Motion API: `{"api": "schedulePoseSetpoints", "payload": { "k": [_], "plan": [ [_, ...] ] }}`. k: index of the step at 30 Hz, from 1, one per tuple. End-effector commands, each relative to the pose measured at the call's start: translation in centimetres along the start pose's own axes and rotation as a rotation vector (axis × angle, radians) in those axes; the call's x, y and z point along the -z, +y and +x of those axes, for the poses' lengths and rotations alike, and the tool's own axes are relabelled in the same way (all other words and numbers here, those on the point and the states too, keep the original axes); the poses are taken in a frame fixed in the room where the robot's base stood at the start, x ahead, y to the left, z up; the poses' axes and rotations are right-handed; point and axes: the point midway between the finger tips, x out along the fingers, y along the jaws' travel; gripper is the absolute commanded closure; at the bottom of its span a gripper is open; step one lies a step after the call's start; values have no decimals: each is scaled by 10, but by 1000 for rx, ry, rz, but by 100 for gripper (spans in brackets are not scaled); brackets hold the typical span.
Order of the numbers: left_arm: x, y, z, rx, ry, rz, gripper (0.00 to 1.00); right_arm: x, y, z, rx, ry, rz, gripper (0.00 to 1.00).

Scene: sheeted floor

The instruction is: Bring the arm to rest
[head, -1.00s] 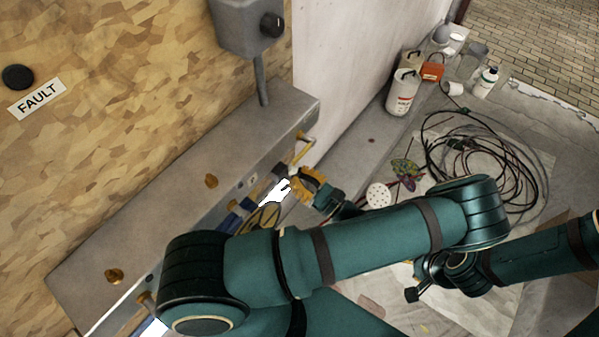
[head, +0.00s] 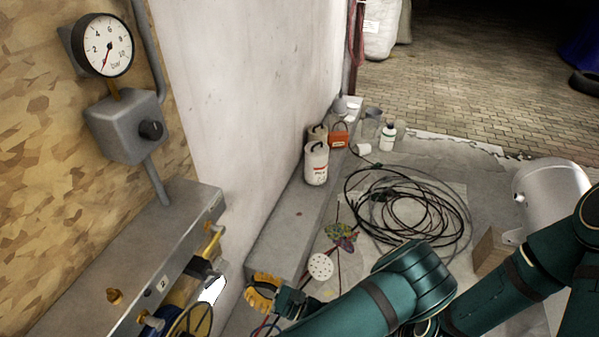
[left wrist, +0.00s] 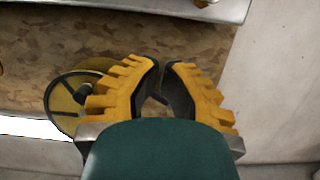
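My left gripper (head: 262,292) has yellow, toothed fingers and sits low in the head view, just right of the grey panel box (head: 95,275). In the left wrist view its two fingers (left wrist: 165,68) stand apart with a narrow gap and nothing between them. My left arm (head: 385,290) crosses the lower part of the head view, bent at a joint. The yellow handwheel (head: 190,322) is left of the gripper and cut off by the frame. My right gripper does not show.
A pressure gauge (head: 103,45) and a grey switch box (head: 125,125) are on the chipboard wall. A white cylinder (head: 552,195) stands right. The brick floor behind is open.

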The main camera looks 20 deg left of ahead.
Motion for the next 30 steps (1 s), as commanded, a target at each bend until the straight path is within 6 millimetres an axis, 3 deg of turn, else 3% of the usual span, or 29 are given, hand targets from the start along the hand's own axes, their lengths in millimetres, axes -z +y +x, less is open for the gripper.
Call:
{"api": "schedulePoseSetpoints", "payload": {
  "k": [5, 10, 15, 18, 21, 24, 27, 30],
  "plan": [
    [8, 8, 3, -39, 52, 13, 100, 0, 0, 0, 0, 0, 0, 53],
    [54, 60, 1, -280, 363, 54, 100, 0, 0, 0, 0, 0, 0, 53],
    [94, 120, -46, -659, 799, 10, 100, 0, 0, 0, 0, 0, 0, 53],
    [101, 134, -86, -885, 1027, -79, 100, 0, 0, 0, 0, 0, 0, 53],
    [97, 128, -123, -1104, 1228, -214, 100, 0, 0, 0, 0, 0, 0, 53],
    [85, 106, -150, -1310, 1397, -397, 100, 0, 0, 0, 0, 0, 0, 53],
    [70, 75, -160, -1488, 1521, -613, 100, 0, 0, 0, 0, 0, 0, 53],
    [56, 46, -156, -1615, 1595, -823, 100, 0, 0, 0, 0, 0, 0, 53]
  ]
}}
